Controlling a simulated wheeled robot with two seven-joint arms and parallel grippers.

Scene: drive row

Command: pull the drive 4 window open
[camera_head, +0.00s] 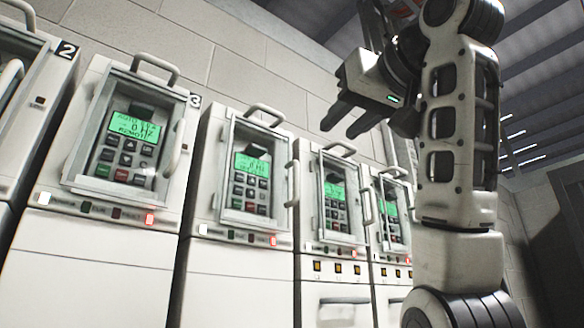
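Labels 2 (66,49) and 3 (195,100) sit at the top right of the first two cabinets. The third cabinet, by this order drive 4, shows no readable label. Its framed window (255,170) looks closed over a green display and keypad. A vertical handle (293,183) stands at the window's right side, and a loop handle (263,112) is on top. My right gripper (340,127) is in the upper middle, right of and higher than that window, with its dark fingers apart and nothing between them. It appears clear of the handles. My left gripper is out of view.
More drive cabinets of the same kind stand to the right, with windows such as this one (337,200) and a lower drawer handle (343,300). My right arm covers part of the far right cabinet. A block wall (220,40) rises behind.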

